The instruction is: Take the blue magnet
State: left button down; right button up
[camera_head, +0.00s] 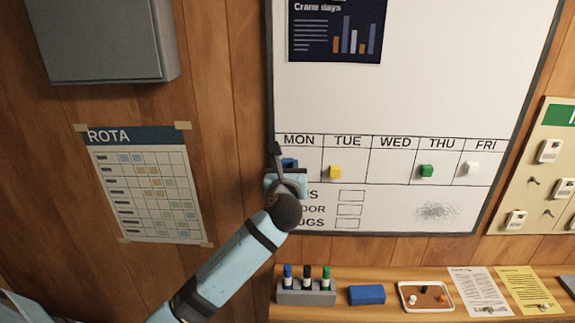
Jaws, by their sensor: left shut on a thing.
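The blue magnet (289,162) is in the MON box of the whiteboard (430,85), at the board's left edge. My left gripper (282,160) is at the magnet, shut on it, and covers part of it. Whether the magnet still touches the board cannot be told. My right gripper is not in view.
A yellow magnet (335,172), a green magnet (426,171) and a white magnet (471,168) sit on the board. Below, a shelf (390,312) holds a marker holder (305,296), a blue block (367,295), a small tray (403,308) and papers. A grey cabinet (105,40) hangs upper left.

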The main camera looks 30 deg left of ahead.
pick_arm(q)
jog(key=shift+v, duration=2.25)
jog(key=shift+s+d+r, duration=0.45)
jog(key=shift+s+r, duration=0.05)
jog(key=shift+s, duration=0.2)
jog(key=shift+s+d+r, duration=0.45)
jog(key=shift+s+r, duration=0.05)
jog(key=shift+s, duration=0.2)
jog(key=shift+s+d+r, duration=0.45)
jog(key=shift+s+r, duration=0.05)
jog(key=shift+s, duration=0.2)
